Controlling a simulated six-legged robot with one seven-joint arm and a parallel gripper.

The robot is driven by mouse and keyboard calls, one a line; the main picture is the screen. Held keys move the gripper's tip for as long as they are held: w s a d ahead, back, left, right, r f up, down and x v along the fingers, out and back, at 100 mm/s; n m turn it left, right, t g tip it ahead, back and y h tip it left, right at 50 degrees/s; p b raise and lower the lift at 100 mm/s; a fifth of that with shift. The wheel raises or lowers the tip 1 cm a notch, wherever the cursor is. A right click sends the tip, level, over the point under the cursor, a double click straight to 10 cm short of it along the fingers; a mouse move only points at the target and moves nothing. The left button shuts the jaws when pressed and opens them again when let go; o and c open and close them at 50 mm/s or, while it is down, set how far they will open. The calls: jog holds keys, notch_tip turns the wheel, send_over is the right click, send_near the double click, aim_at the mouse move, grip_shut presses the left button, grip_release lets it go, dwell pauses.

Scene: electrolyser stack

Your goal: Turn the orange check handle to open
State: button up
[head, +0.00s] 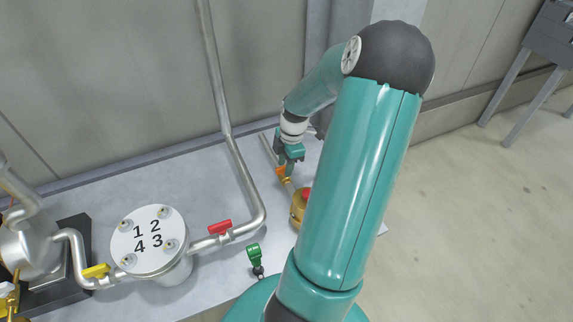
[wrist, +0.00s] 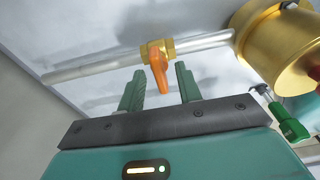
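The orange check handle (wrist: 158,72) sits on a small brass valve body (wrist: 152,48) in a thin metal pipe (wrist: 100,69). In the wrist view the handle points toward my gripper, crosswise to the pipe. My gripper (wrist: 160,80) is open, with one green finger on each side of the handle and visible gaps between. In the head view my gripper (head: 287,166) is at the orange handle (head: 281,171), above the pipe near the back of the bench; the fingertips are small and partly hidden there.
A brass cylinder (wrist: 277,45) stands at the pipe's right end. A green handle (head: 254,251), a red handle (head: 220,227) and a yellow handle (head: 97,271) are on the same bench. A numbered round vessel (head: 150,238) stands left. The wall is close behind.

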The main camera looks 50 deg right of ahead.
grip_shut()
jog(key=n, duration=0.4)
jog(key=shift+w+n+g, duration=0.1)
jog(key=shift+n+g, duration=0.2)
jog(key=shift+g, duration=0.1)
jog(key=shift+n, duration=0.9)
jog(key=n, duration=0.2)
jog(key=shift+n+g, duration=0.3)
jog(key=shift+n, duration=0.1)
jog(key=shift+w, duration=0.1)
